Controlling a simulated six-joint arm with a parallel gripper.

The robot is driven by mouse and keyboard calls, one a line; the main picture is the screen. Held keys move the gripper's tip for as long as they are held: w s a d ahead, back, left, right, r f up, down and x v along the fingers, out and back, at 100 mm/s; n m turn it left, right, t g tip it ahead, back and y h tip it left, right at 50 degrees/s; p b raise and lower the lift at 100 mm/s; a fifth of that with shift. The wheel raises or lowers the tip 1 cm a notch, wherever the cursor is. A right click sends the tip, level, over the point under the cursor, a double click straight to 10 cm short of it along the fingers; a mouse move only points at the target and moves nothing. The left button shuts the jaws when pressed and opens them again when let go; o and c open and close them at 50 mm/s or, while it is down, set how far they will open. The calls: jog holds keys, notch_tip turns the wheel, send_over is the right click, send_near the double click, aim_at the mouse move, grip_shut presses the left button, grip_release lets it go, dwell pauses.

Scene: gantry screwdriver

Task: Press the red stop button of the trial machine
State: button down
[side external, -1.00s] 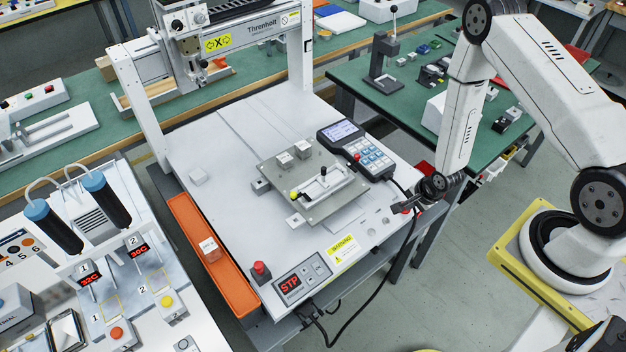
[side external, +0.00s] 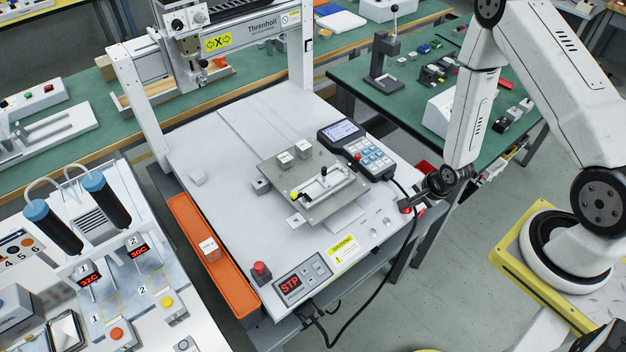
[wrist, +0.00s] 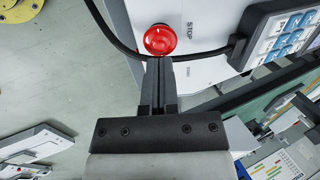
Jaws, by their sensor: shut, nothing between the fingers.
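The red stop button (wrist: 160,39) is a round mushroom head on the pale machine surface, with the word STOP printed beside it in the wrist view. In the side view only a bit of red (side external: 419,210) shows at the machine's right front corner, mostly hidden by my gripper (side external: 405,206). My gripper is shut and empty. In the wrist view its fingertips (wrist: 160,62) lie just below the button's edge; I cannot tell whether they touch it. The trial machine (side external: 230,215) is a white gantry bench.
Another red button (side external: 262,270) stands left of the STP display (side external: 290,285). The keypad pendant (side external: 357,148) lies near my gripper, and its black cable (wrist: 125,48) runs close past the button. A fixture plate (side external: 335,208) sits mid-bench.

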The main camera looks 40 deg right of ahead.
jog(key=v, duration=1)
jog(key=shift+r, duration=0.2)
dwell(0.4)
jog(key=a+r+n, duration=0.5)
jog(key=r+n, duration=0.3)
jog(key=n, duration=0.1)
jog(key=w+a+r+n+g, duration=0.1)
jog(key=a+r+n, duration=0.3)
jog(key=r+n, duration=0.5)
jog(key=shift+w+a+g, duration=0.3)
jog(key=shift+a, duration=0.05)
